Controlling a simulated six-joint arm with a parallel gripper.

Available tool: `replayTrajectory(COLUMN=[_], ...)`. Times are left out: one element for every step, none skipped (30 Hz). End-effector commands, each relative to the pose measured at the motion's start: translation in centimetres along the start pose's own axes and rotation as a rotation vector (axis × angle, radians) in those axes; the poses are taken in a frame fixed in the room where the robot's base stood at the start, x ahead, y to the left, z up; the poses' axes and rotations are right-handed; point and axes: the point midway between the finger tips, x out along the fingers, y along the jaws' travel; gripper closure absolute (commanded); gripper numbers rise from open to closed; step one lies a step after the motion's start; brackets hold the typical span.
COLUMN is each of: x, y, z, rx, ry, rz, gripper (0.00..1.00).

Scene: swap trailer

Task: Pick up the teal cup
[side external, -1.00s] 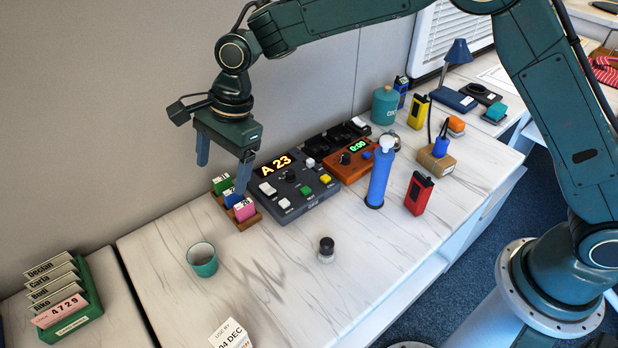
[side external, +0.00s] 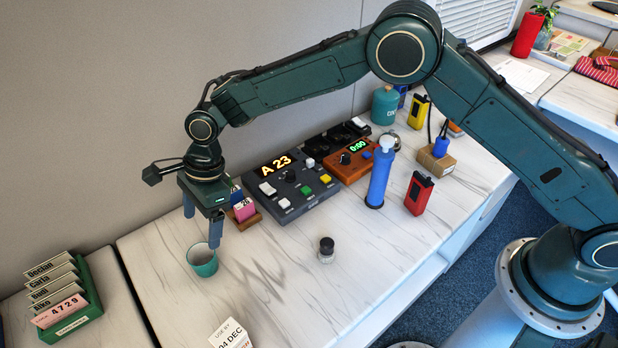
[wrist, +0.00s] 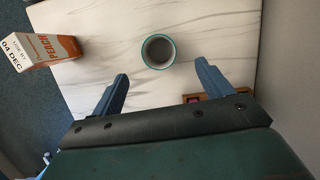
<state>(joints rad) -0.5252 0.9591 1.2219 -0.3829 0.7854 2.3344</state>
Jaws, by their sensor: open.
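The teal cup (side external: 203,262) stands upright on the white marbled counter in the side external view. Its open top shows in the wrist view (wrist: 158,51), where it looks empty, ahead of my fingertips and roughly between their lines. My gripper (side external: 201,232) is open and points down, with its fingers above the cup's rim at the back. In the wrist view my gripper (wrist: 163,70) has its two blue fingers wide apart with nothing between them. One finger overlaps the cup's edge in the side external view, so I cannot tell whether they touch.
A wooden holder with coloured blocks (side external: 247,217) and a grey control panel (side external: 290,190) stand behind and right. A small black-topped jar (side external: 326,250) is to the right. A carton (wrist: 38,50) stands nearer the front. A green card rack (side external: 82,310) is at left.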

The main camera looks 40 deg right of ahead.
Motion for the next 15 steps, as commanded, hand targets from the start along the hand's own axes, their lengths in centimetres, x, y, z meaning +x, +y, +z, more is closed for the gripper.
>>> replayTrajectory(x=[0.9, 1.4, 2.0, 2.5, 2.9, 3.5, 3.9, 4.3, 4.7, 5.0, 5.2, 5.5, 5.6, 5.7, 5.8], y=[0.1, 0.1, 0.1, 0.1, 0.1, 0.1, 0.0, 0.0, 0.0, 0.0, 0.0, 0.0, 0.0, 0.0, 0.0], z=[0.0, 0.0, 0.0, 0.0, 0.0, 0.0, 0.0, 0.0, 0.0, 0.0, 0.0, 0.0, 0.0, 0.0, 0.0], rx=[0.0, 0.0, -0.001, -0.001, -0.001, -0.001, -0.002, -0.002, -0.002, -0.002, -0.002, -0.002, -0.002, -0.002, -0.002], ry=[0.001, 0.001, 0.001, 0.001, 0.001, 0.001, 0.001, 0.001, 0.001, 0.001, 0.0, 0.0, 0.0, 0.0, 0.0], rz=[0.002, 0.003, 0.003, 0.002, 0.002, 0.001, 0.001, 0.001, 0.001, 0.001, 0.0, 0.0, 0.0, 0.0, -0.001], gripper=[0.22, 0.22, 0.22, 0.22, 0.22, 0.22, 0.22, 0.22, 0.22, 0.22, 0.22, 0.22, 0.22, 0.22, 0.22])
